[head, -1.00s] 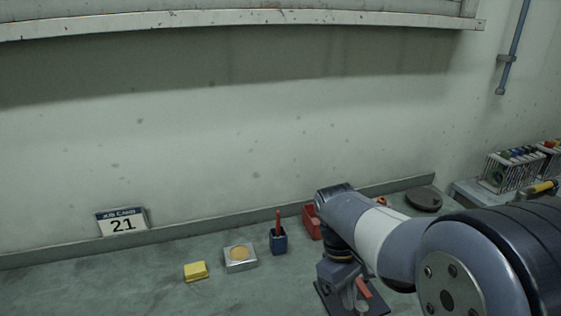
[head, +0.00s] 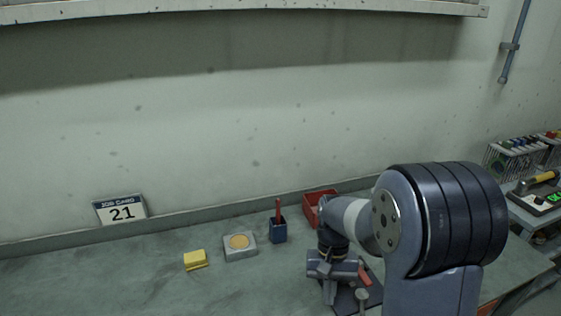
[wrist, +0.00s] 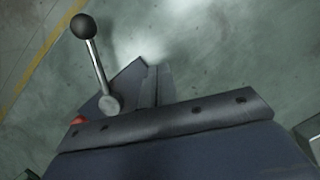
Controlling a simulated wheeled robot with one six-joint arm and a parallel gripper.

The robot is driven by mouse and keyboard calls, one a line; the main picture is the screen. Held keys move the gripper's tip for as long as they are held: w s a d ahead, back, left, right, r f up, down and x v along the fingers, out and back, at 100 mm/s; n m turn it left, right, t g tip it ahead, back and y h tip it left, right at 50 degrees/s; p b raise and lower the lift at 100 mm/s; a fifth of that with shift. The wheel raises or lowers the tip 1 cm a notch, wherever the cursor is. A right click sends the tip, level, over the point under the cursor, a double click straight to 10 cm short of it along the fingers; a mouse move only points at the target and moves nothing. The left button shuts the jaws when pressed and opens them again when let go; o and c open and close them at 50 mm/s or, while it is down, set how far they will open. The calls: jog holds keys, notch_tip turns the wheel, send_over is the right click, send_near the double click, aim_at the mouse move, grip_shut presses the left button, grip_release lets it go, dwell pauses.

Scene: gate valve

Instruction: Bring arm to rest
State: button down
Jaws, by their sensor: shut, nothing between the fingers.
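My gripper (head: 330,288) hangs low over the bench at the right of the middle in the head view, below my bent arm. Its fingers (wrist: 150,88) show closed together and empty in the wrist view. Beside them in the wrist view is a lever with a black ball knob (wrist: 83,27) on a metal rod. A dark plate (head: 347,303) lies on the bench by the gripper, with a red part (head: 364,276) and a pale round part (head: 362,294) near it. My arm hides part of this area.
A yellow block (head: 195,260), a grey box with a tan disc (head: 240,246), a blue cup with a red stick (head: 278,230) and a red bin (head: 313,207) stand along the bench. A job card (head: 120,210) leans at the back left. The bench's left front is clear.

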jog(key=shift+w+m+y, duration=0.3)
jog(key=shift+w+m, duration=0.6)
jog(key=shift+m, duration=0.2)
jog(key=w, duration=0.1)
jog(key=w+r, duration=0.1)
jog(key=w, duration=0.1)
jog(key=w+d+r+b, duration=0.1)
jog(key=shift+w, duration=0.2)
jog(key=v, duration=0.8)
jog(key=shift+r, duration=0.2)
jog(key=shift+s+d+r, duration=0.1)
jog(key=shift+s, duration=0.1)
